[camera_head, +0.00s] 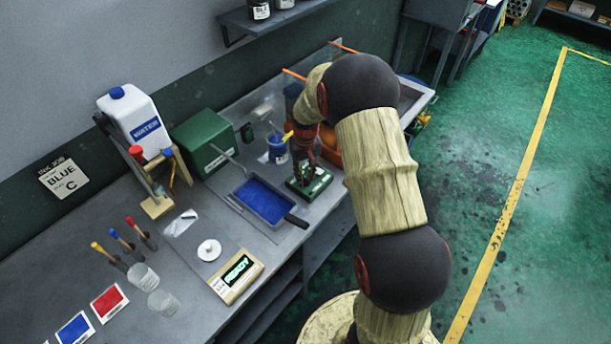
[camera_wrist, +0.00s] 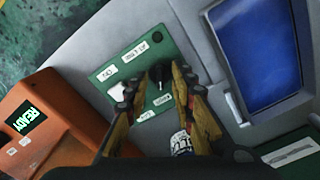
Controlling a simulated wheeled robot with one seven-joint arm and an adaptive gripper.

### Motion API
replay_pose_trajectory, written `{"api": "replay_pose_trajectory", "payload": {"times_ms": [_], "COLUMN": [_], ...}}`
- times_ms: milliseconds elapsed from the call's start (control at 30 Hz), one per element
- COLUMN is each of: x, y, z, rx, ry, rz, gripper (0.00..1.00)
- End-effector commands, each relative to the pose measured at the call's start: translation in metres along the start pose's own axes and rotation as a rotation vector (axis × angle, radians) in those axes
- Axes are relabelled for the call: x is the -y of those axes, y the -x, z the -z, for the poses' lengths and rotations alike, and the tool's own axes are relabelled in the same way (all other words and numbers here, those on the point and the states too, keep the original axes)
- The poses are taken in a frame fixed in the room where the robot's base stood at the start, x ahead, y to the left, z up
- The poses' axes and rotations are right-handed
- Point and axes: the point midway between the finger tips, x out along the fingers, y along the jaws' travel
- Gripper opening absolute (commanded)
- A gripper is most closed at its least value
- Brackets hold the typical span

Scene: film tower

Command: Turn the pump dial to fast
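The pump panel is a green plate (camera_wrist: 104,77) with a dark dial (camera_wrist: 161,73), a white button (camera_wrist: 118,92) and several white labels around them. The label print is too blurred to read surely, and I cannot tell which label the dial points at. In the wrist view my gripper (camera_wrist: 161,80) has its two fingers apart, one on each side of the dial. I cannot tell whether they touch it. In the head view the green panel (camera_head: 318,187) lies under the end of my arm, which hides the dial.
A blue-filled tray (camera_head: 262,200) lies left of the panel, also at right in the wrist view (camera_wrist: 262,50). A blue cup (camera_head: 277,150) stands behind. An orange device (camera_wrist: 50,110) reading READY sits left of the panel in the wrist view. A scale (camera_head: 236,275) stands nearer the front.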

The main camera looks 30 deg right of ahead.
Motion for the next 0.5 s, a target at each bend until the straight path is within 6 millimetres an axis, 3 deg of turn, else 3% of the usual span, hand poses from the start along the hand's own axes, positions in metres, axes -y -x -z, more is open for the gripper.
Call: {"api": "replay_pose_trajectory", "payload": {"times_ms": [167, 500], "x": [0.000, 0.000], "y": [0.010, 0.076], "z": [0.001, 0.001], "rx": [-0.002, -0.003], "ry": [0.000, 0.000], "rz": [0.000, 0.000], "gripper": [0.25, 0.25]}}
